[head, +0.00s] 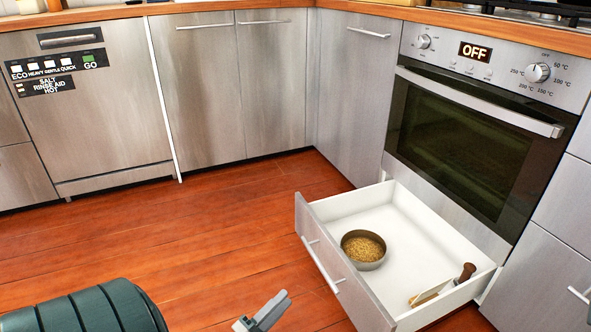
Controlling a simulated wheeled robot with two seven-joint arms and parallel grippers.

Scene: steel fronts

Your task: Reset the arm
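My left gripper (266,310) shows at the bottom edge of the head view, in front of and to the left of the open drawer. Only its grey tip part is in view, over the wooden floor, and it is apart from the drawer. The rest of it is cut off by the frame, so I cannot tell whether it is open or shut. I see nothing held at the visible tip. A dark ribbed part of my own body (90,308) fills the bottom left corner. My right gripper is not in view.
The drawer (420,250) under the oven (470,130) stands open, holding a bowl of grainy food (363,249) and a brown-handled utensil (440,287). The oven display reads OFF. A dishwasher (95,130) and cabinets (230,90) are shut. The floor (200,225) left of the drawer is clear.

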